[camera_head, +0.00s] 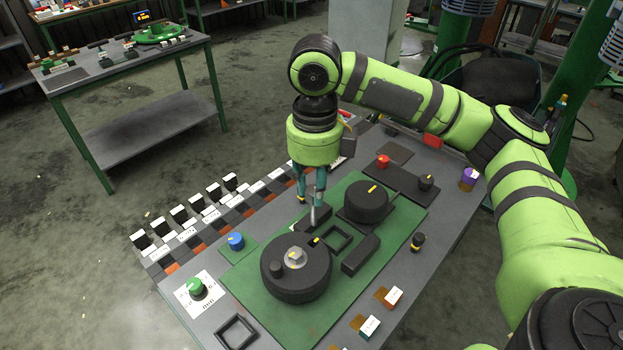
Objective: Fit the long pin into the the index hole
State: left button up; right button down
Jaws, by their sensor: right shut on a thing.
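My right gripper (313,200) points down over the green board (297,325). It is shut on a thin light-grey pin (313,216), which hangs about upright. The pin's lower end is near a black block (318,217) behind the large black disc (290,285); I cannot tell whether it touches anything. I cannot pick out the index hole for certain. My left gripper is not in view.
A second black round part (366,203), a square black frame and a long black block (360,254) stand on the board. A blue knob (236,240) and a green knob (196,287) are at the left. Labelled black parts line the far-left edge.

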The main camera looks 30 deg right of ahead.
aim_at(313, 206)
jog(key=shift+w+r+p, duration=0.1)
jog(key=shift+w+p, duration=0.1)
jog(key=shift+p, duration=0.4)
jog(key=shift+f, duration=0.3)
jog(key=shift+f+b, duration=0.5)
jog(key=shift+f, duration=0.45)
notch_tip(313, 206, down, 2)
jog(key=shift+f+b, duration=0.15)
jog(key=shift+b, duration=0.25)
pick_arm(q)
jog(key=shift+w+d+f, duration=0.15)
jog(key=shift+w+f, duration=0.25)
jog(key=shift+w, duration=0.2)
pick_arm(e)
jog(key=shift+f, duration=0.65)
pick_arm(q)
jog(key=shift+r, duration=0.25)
pick_arm(e)
jog(key=shift+r, duration=0.1)
pick_arm(q)
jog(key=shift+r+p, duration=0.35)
jog(key=shift+p, duration=0.1)
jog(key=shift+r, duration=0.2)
